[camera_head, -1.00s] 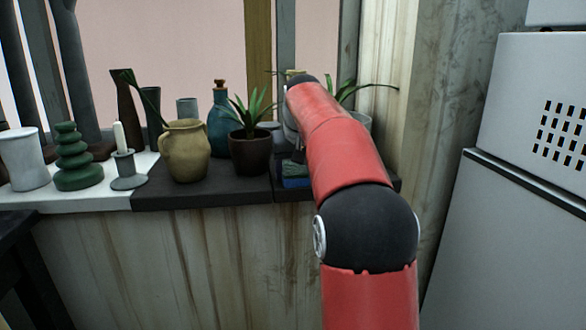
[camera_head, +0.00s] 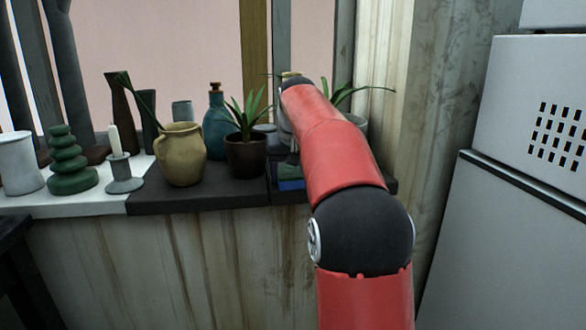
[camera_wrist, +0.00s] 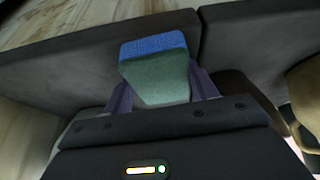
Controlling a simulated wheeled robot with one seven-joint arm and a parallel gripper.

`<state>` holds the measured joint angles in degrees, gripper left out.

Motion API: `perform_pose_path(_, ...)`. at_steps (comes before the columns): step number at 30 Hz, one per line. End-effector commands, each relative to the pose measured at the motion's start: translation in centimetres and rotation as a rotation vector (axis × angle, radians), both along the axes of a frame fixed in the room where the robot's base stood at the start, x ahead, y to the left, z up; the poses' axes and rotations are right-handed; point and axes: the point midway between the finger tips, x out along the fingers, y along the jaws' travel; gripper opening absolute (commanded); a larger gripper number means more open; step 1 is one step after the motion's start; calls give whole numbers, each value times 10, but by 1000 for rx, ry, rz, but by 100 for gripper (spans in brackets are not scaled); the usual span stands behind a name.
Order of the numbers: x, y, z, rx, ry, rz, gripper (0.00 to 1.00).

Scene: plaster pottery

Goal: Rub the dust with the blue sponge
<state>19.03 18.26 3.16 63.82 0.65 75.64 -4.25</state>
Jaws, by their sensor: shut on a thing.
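The sponge (camera_wrist: 154,70) has a blue layer and a green layer. In the wrist view it sits between the two fingers of my gripper (camera_wrist: 160,88), which is shut on it. The blue side faces the dark slab of the ledge (camera_wrist: 85,65) and looks close to or touching it; I cannot tell which. In the head view the sponge (camera_head: 290,184) shows low on the dark ledge (camera_head: 215,196), right of the brown plant pot, partly hidden by my red arm. I cannot make out the dust in either view.
A potted plant (camera_head: 246,152), a blue bottle (camera_head: 217,122) and a tan jug (camera_head: 180,155) stand left of my gripper. A candle holder (camera_head: 124,175) and a green stacked ornament (camera_head: 70,165) are farther left. A wall (camera_head: 400,110) and a grey cabinet (camera_head: 505,235) are at right.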

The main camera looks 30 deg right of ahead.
Motion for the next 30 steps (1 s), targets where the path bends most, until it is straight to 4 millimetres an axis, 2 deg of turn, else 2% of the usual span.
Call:
perform_pose_path(1,-1,1,14,-1,-3,0,40)
perform_pose_path(3,-2,2,27,-1,-2,0,40)
perform_pose_path(18,-6,9,71,0,-2,0,40)
perform_pose_path(23,-7,11,80,-1,-1,1,40)
perform_pose_path(30,-7,11,79,-1,-1,1,40)
